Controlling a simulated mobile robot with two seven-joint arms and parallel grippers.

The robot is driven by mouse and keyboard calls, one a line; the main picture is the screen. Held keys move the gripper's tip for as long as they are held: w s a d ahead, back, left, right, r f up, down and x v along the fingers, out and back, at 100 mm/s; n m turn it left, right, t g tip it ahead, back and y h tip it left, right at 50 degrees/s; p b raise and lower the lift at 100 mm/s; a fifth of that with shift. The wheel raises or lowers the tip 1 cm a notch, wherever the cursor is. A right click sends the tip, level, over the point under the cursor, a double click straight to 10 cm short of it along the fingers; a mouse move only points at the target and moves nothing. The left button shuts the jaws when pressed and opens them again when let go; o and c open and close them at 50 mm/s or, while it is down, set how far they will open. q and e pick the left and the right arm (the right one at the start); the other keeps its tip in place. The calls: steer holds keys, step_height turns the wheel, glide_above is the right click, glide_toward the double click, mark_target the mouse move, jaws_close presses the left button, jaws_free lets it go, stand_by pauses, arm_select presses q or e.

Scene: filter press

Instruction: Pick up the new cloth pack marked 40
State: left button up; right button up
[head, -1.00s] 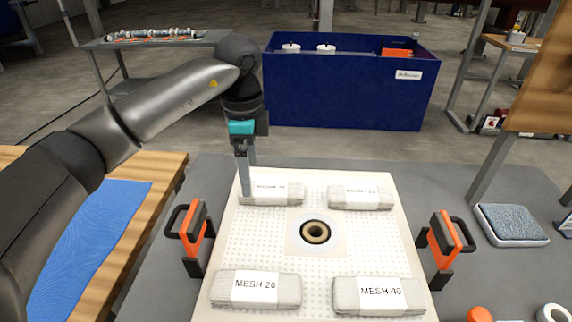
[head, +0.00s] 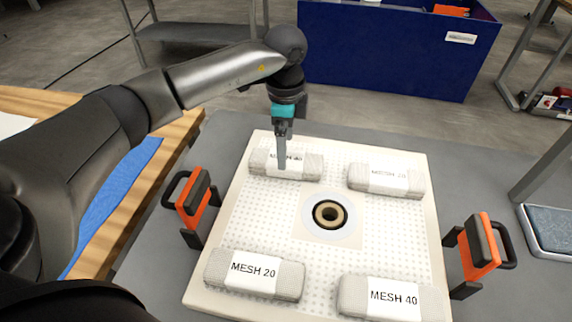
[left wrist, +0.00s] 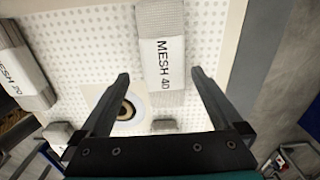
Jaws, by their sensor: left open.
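Several grey-white cloth packs with white label bands lie on a white perforated filter plate (head: 285,225). The far left pack (head: 305,170) is partly covered by my left gripper (head: 281,163); its label seems to read MESH 40. In the left wrist view a pack clearly marked MESH 40 (left wrist: 160,20) shows between the fingertips of my open, empty gripper (left wrist: 158,76). Whether the fingers touch it I cannot tell. Another MESH 40 pack (head: 392,298) lies near right. The far right pack (head: 386,178) has a blurred label. My right gripper is out of view.
Orange-and-black handles stand at the plate's left (head: 193,207) and right (head: 480,250) sides. A round hole (head: 329,213) sits mid-plate. A blue bin (head: 390,50) is behind the table, a wooden bench (head: 180,135) at left. Bare plate separates the packs.

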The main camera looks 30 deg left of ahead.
arm_select(q)
steer(key=shift+f, duration=0.45)
steer(key=f, duration=0.1)
steer(key=f+b, duration=0.1)
steer(key=f, duration=0.2)
steer(key=shift+w+a+f, duration=0.1)
steer(key=shift+w+f, duration=0.15)
steer(key=shift+f, duration=0.15)
steer(key=c, duration=1.3)
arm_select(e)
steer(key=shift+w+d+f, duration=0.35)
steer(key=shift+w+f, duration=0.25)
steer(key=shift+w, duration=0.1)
